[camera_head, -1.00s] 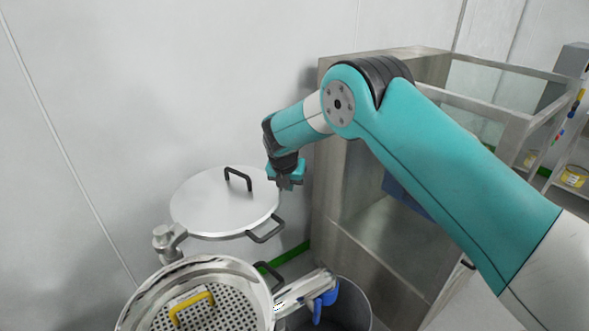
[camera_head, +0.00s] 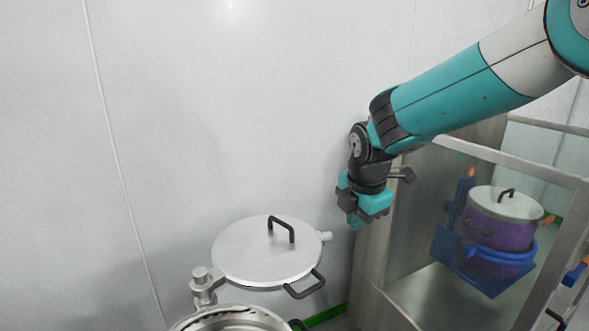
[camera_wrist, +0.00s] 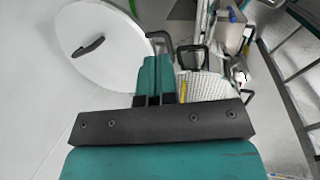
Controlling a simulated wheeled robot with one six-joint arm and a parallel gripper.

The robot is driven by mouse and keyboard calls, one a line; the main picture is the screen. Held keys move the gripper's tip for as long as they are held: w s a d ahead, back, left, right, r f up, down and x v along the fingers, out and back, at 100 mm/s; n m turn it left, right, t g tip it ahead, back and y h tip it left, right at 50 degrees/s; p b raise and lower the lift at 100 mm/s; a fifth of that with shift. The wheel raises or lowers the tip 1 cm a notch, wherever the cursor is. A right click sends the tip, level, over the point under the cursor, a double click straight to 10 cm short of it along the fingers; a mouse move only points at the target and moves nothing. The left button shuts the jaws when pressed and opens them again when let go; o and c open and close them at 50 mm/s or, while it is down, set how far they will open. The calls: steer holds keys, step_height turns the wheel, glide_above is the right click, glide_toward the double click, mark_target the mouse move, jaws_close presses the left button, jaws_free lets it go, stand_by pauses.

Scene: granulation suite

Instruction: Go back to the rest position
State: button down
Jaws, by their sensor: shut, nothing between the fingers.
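My gripper (camera_head: 357,222) hangs to the right of and above a round white lid with a black handle (camera_head: 245,252), apart from it. Its fingers are together with nothing between them. The wrist view shows the closed teal fingers (camera_wrist: 155,75) pointing forward, with the white lid (camera_wrist: 120,50) to their upper left. My arm reaches in from the upper right of the head view. No marker for a rest position shows.
A perforated sieve plate (camera_wrist: 205,85) lies beyond the fingers in the wrist view. A steel-framed cabinet (camera_head: 480,155) stands at right, near my gripper. Behind its frame a purple pot with a pale lid (camera_head: 500,228) sits in a blue holder (camera_head: 470,270). The wall behind is bare.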

steer(key=s+r+m+g+y, duration=0.1)
steer(key=s+r+m+y, duration=0.1)
steer(key=s+m, duration=0.6)
steer(key=s+r+m+g+y, duration=0.2)
steer(key=s+m, duration=0.6)
steer(key=s, duration=1.3)
steer(key=shift+s+d+r+m, duration=0.3)
steer(key=shift+r+m, duration=0.1)
steer(key=shift+r, duration=0.15)
steer(key=shift+a, duration=0.1)
